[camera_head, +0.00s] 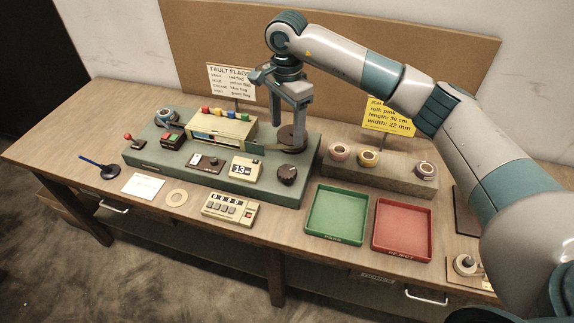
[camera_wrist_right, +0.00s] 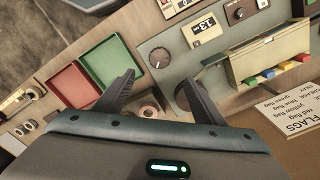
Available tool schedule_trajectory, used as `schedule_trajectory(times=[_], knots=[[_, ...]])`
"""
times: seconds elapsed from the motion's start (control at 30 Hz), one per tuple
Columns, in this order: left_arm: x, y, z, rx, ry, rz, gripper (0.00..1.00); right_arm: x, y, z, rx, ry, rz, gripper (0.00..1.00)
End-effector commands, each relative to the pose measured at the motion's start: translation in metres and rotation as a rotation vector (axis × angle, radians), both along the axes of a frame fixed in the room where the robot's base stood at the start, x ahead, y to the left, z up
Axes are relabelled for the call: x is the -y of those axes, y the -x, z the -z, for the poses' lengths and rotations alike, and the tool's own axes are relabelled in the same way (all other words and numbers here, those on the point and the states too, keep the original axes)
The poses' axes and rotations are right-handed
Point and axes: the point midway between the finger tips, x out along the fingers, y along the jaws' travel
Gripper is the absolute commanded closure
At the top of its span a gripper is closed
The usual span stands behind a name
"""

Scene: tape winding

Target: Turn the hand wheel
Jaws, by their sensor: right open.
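A dark brown round wheel (camera_head: 287,133) sits at the right end of the green machine base (camera_head: 225,182); I take it for the hand wheel. My right gripper (camera_head: 290,128) is over it, pointing down, with its fingers apart and nothing held. One finger partly hides the wheel. In the right wrist view, the open fingers of the gripper (camera_wrist_right: 158,84) flank the view, and a dark round part (camera_wrist_right: 181,97) shows beside the right-hand finger. I cannot tell whether a finger touches the wheel. A smaller dark knob (camera_head: 287,175) is on the front of the base. My left gripper is out of view.
A green tray (camera_head: 337,238) and a red tray (camera_head: 402,254) lie to the right. A block with tape rolls (camera_head: 368,158) stands behind them. A cream box with coloured flags (camera_head: 222,130) is left of the gripper. A tan backboard (camera_head: 400,45) rises behind.

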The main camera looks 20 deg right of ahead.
Motion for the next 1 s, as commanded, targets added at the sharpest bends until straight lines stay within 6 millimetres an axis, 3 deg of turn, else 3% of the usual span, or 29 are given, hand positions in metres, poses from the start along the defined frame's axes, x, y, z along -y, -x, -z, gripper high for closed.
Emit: schedule_trajectory(times=[0.7,1.0], knots=[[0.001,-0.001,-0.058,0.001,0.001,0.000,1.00,0.000,0.001,0.119,-0.003,0.000,0.002,0.37],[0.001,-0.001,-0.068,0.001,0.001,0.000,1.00,0.000,0.000,0.151,-0.001,-0.001,0.001,0.37]])
